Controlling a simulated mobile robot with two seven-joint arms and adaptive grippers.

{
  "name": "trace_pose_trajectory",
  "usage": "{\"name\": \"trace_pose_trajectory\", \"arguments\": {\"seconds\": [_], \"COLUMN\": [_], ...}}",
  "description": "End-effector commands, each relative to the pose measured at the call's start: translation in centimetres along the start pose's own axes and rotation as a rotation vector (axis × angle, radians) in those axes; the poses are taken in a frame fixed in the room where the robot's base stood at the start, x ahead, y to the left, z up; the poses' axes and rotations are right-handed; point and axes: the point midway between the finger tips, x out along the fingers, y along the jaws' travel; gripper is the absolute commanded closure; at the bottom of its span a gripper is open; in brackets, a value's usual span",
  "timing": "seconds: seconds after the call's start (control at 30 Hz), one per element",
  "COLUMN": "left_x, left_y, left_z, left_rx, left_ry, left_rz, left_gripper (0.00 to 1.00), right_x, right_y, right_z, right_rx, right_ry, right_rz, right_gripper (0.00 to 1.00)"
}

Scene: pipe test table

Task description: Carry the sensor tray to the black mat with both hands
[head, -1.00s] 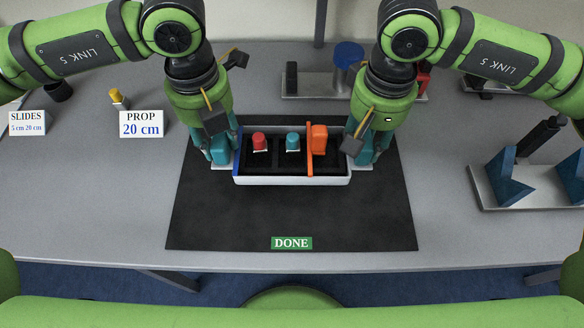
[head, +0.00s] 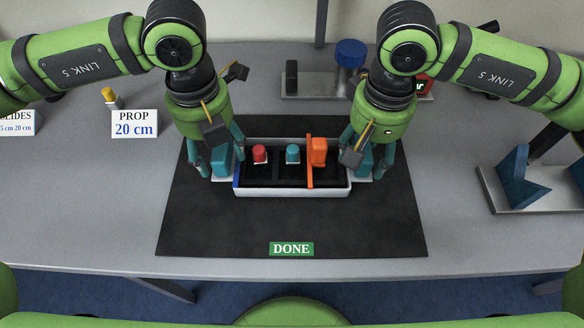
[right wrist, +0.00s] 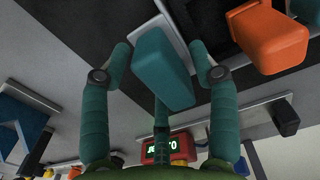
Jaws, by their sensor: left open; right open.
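The sensor tray (head: 292,191), a white-edged tray with dark compartments, sits on the black mat (head: 292,226), toward its far half. It holds a red-capped sensor (head: 260,154), a teal-capped sensor (head: 292,154) and an orange block (head: 319,151), which also shows in the right wrist view (right wrist: 268,38). My left gripper (head: 213,170) is open at the tray's left end. My right gripper (head: 368,170) is open at the right end; in the right wrist view its fingers (right wrist: 165,68) stand apart on either side of a teal handle (right wrist: 162,68).
A green DONE label (head: 292,249) lies at the mat's front edge. A PROP 20 cm sign (head: 134,124) stands at the left. A fixture with a blue cylinder (head: 351,53) stands behind, and blue brackets (head: 515,172) on a plate at the right. The mat's front half is clear.

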Motion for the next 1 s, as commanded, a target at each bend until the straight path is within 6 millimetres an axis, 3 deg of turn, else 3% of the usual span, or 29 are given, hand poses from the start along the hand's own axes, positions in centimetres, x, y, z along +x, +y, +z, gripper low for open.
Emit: {"name": "trace_pose_trajectory", "arguments": {"seconds": [0.17, 0.6, 0.83, 1.0], "left_x": [-1.8, -10.4, -12.0, -12.0], "left_y": [-0.1, 0.0, 0.0, 0.0], "left_z": [0.1, 0.1, 0.0, 0.0], "left_rx": [0.000, -0.001, -0.001, -0.001], "left_ry": [-0.005, -0.003, -0.001, 0.000], "left_rz": [-0.002, 0.000, 0.001, 0.001], "left_gripper": [0.39, 0.39, 0.39, 0.39], "right_x": [0.0, 0.0, -0.5, -3.0], "right_y": [-0.1, -0.1, -0.1, -0.1], "right_z": [0.0, 0.0, 0.0, -0.1], "right_rx": [-0.001, -0.001, -0.001, -0.001], "right_ry": [0.000, 0.000, 0.001, 0.005], "right_rz": [-0.001, -0.002, -0.002, -0.004], "right_gripper": [0.39, 0.39, 0.39, 0.39]}}
